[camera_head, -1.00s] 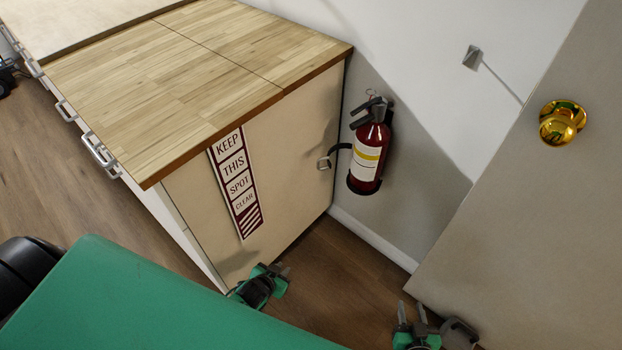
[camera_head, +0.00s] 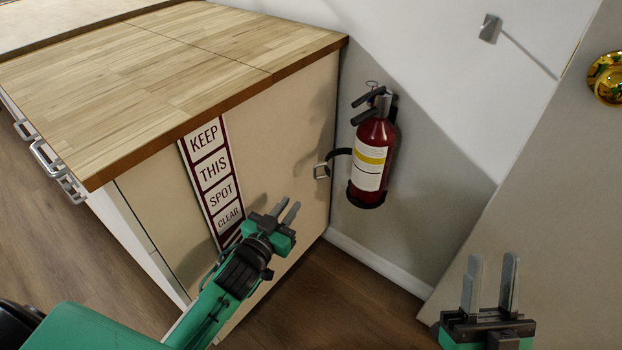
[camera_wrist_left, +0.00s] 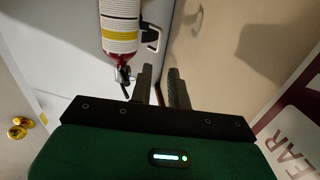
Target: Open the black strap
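The black strap (camera_head: 340,154) sticks out to the left from the red fire extinguisher (camera_head: 374,150) on the wall. A metal buckle (camera_head: 321,171) is at its outer end, close to the cabinet side. I cannot tell whether it is fastened. In the left wrist view, the buckle (camera_wrist_left: 152,40) is beside the extinguisher (camera_wrist_left: 119,22), beyond the fingertips. My left gripper (camera_head: 285,211) is open and empty, below and left of the buckle, apart from it. My right gripper (camera_head: 490,280) is open and empty at the lower right.
The wooden-topped cabinet (camera_head: 170,80) stands left, with a "KEEP THIS SPOT CLEAR" sign (camera_head: 212,175) on its side. A grey door panel (camera_head: 570,210) with a gold knob (camera_head: 607,80) is on the right. Floor (camera_head: 330,300) shows between them.

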